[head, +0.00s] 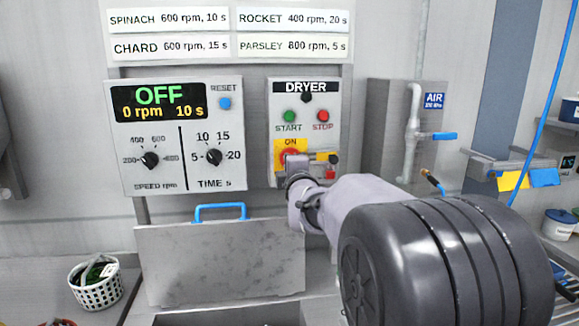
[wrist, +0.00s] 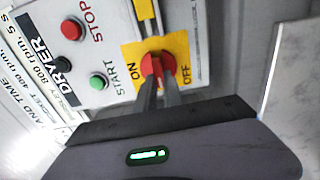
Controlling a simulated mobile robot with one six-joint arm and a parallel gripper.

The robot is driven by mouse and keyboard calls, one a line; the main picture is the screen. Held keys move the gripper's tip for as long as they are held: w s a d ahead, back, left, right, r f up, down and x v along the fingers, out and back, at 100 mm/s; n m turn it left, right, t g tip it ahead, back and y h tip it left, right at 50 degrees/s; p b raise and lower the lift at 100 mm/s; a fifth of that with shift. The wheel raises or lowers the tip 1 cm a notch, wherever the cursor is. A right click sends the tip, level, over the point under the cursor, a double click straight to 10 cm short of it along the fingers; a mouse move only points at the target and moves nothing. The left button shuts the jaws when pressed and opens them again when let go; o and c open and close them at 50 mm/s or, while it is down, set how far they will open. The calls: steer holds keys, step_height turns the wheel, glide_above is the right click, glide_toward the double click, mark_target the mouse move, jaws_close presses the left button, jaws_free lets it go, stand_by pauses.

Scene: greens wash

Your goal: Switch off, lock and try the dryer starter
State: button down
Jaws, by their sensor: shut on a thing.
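The dryer starter (head: 305,100) is a grey wall box with a green START button (head: 289,116), a red STOP button (head: 323,115) and a black round part above them. Below them is a yellow switch plate (wrist: 133,52) marked ON and OFF, with a red rotary handle (wrist: 158,66). My gripper (wrist: 160,82) is shut on this handle; its fingers cover part of it, and I cannot tell exactly which way it points. In the head view my gripper (head: 296,165) partly hides the plate. A small red thing (head: 331,174), possibly a padlock, is at the box's lower right.
Left of the starter, a control panel (head: 172,178) shows OFF, 0 rpm, 10 s. Below it is a grey lid (head: 220,260) with a blue handle. An air pipe with a blue valve (head: 444,136) is at right. A white basket (head: 97,292) stands at lower left.

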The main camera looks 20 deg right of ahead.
stand_by(0.3)
steer(key=c, duration=1.5)
jaws_free()
steer(key=p+v, duration=0.2)
steer(key=v, duration=1.5)
steer(key=shift+s+r, duration=0.1)
steer(key=shift+s, duration=0.15)
